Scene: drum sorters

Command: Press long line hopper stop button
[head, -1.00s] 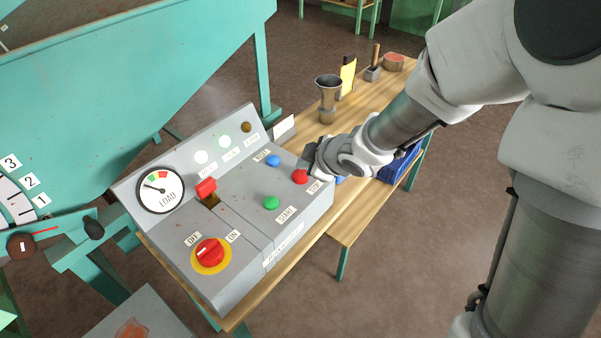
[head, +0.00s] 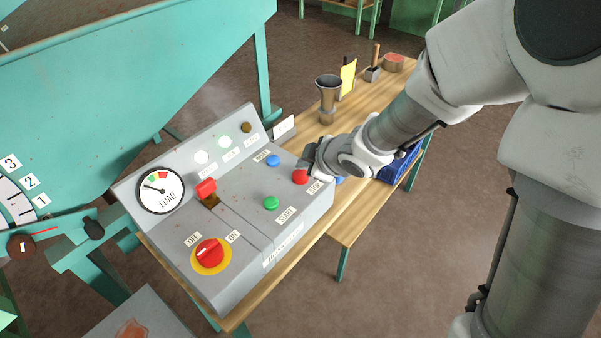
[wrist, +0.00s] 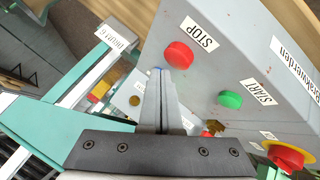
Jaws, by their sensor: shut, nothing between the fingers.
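The red stop button (head: 300,177) sits on the sloped top of the grey control panel (head: 236,232), near its right end. In the wrist view the red stop button (wrist: 179,55) shows with its STOP label (wrist: 199,34) beside it. My gripper (head: 306,158) is just behind the button in the head view. In the wrist view my gripper (wrist: 160,72) has its fingers together and empty, with the tips close to the button's edge. I cannot tell whether they touch it. The green start button (head: 271,203) lies nearer the camera; the wrist view shows it too (wrist: 230,100).
A blue button (head: 273,160), a red lever (head: 206,188), a load gauge (head: 161,190) and a red rotary switch (head: 209,252) are on the panel. A metal cup (head: 327,97) stands on the wooden bench (head: 352,220). A teal hopper (head: 120,75) rises behind the panel.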

